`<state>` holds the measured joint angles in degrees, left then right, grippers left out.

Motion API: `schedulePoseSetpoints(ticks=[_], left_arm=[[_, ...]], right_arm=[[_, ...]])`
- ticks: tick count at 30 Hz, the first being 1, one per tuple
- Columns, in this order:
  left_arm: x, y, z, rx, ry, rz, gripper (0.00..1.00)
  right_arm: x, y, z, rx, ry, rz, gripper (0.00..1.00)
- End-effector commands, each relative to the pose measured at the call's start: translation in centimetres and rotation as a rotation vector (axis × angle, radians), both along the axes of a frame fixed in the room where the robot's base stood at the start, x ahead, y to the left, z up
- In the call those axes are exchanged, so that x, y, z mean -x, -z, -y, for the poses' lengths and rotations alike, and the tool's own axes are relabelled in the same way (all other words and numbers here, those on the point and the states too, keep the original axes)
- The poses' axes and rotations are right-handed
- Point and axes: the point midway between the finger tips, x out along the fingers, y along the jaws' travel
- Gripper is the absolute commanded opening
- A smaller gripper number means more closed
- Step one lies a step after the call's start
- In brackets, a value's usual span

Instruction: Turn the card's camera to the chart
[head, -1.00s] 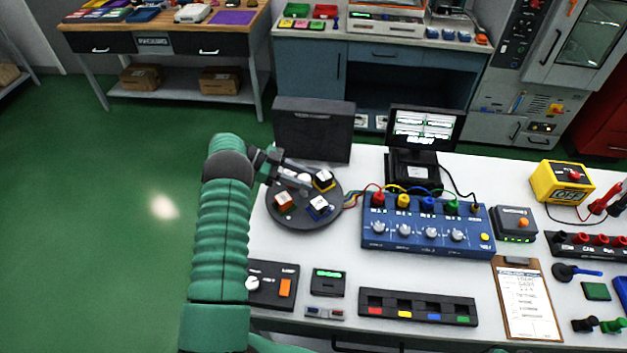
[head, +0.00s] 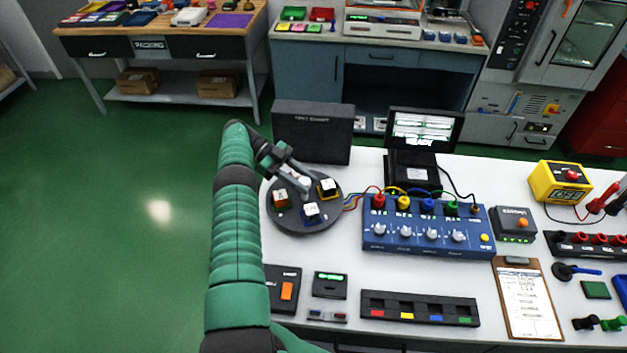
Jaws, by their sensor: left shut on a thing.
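A dark round disc (head: 290,225) lies on the white table and carries several small blocks with white tops. An orange-brown block (head: 280,199) is at left, a blue one (head: 311,213) at the front and a yellow one (head: 328,188) at right. I cannot tell which way any lens faces. A dark upright panel with small white lettering, apparently the chart (head: 312,130), stands behind the disc. My left gripper (head: 302,180) reaches in over the disc's back and is shut on a pale knob (head: 305,186) near its middle. The fingers partly hide the knob. My right gripper is out of view.
Coloured wires run from the disc to a blue control box (head: 428,228). A monitor (head: 423,130) stands behind it. A dark switch box (head: 283,289), small display (head: 329,285) and colour-marked strip (head: 419,308) lie in front. A clipboard (head: 528,300) lies at right.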

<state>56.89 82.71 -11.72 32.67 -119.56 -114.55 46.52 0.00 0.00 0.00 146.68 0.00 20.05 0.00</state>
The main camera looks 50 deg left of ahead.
Motion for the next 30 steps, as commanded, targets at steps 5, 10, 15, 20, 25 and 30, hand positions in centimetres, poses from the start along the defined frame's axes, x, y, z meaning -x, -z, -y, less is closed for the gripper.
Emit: schedulePoseSetpoints(ticks=[5, 10, 15, 20, 25, 30], left_arm=[[0.31, 0.34, -0.20, -0.001, 0.002, -0.006, 0.00], [0.32, 0.35, -0.21, -0.001, 0.002, -0.006, 0.00], [0.31, 0.36, -0.21, -0.001, 0.002, -0.006, 0.36], [0.30, 0.25, -0.23, -0.001, 0.002, -0.004, 0.55], [0.36, 0.13, -0.27, 0.000, 0.001, -0.002, 0.55], [0.33, -0.35, -0.32, -0.001, 0.001, -0.001, 0.55]], right_arm=[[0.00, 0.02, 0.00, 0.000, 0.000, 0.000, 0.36], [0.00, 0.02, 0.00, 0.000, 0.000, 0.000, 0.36], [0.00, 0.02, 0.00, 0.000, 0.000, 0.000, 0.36], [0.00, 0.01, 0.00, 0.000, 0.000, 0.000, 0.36], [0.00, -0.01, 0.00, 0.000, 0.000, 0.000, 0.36], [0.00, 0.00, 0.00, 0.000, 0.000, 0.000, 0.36]])
